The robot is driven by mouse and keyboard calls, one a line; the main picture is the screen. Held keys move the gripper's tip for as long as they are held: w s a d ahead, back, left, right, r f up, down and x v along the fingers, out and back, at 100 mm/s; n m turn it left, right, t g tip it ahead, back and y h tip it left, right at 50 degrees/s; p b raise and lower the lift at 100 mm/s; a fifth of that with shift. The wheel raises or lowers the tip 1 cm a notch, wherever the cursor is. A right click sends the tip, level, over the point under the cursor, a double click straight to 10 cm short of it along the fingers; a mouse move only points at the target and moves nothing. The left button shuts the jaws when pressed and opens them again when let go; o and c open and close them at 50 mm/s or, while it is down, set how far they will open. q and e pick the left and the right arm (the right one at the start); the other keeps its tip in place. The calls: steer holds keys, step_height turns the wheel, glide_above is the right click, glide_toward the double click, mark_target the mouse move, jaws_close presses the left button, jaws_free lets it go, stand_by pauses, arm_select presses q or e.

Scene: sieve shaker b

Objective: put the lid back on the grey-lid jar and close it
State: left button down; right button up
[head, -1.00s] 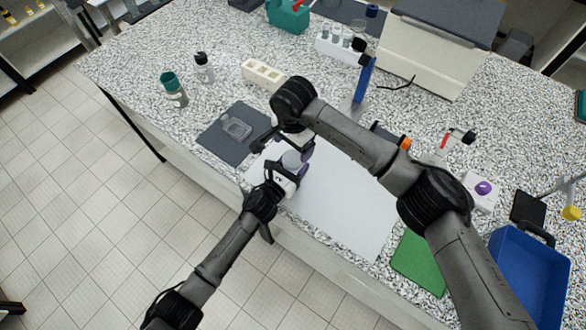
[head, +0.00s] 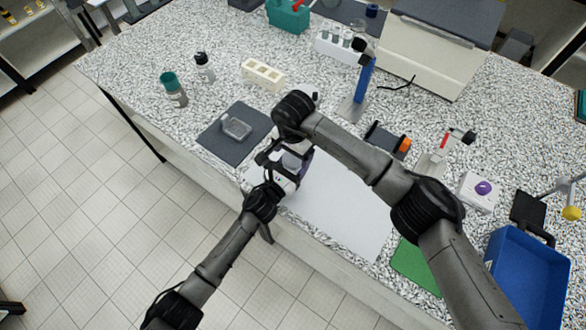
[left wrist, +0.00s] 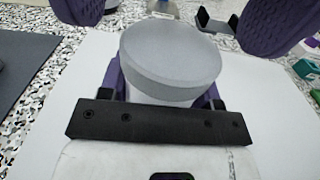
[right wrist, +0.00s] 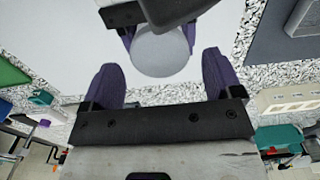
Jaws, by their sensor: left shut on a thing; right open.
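The jar (left wrist: 160,98) is pale and mostly hidden; its wide round grey lid (left wrist: 170,62) sits on top of it. My left gripper (head: 287,174) is shut on the jar, its purple fingers on either side below the lid, above the front of the white sheet (head: 345,205). My right gripper (right wrist: 160,78) is open, and its two purple fingers are apart and empty. The lid also shows in the right wrist view (right wrist: 160,52), just beyond those fingertips. Whether the lid is fully seated or tightened cannot be told.
A dark mat (head: 215,143) with a clear dish (head: 236,127) lies left of the grippers. A blue stand (head: 361,90) and a cream rack (head: 263,74) stand behind. A green mat (head: 418,262) and a blue bin (head: 530,275) are at right. The sheet's middle is clear.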

steer(key=shift+f, duration=1.4)
steer(key=c, duration=0.9)
steer(key=m, duration=0.3)
steer(key=o, duration=1)
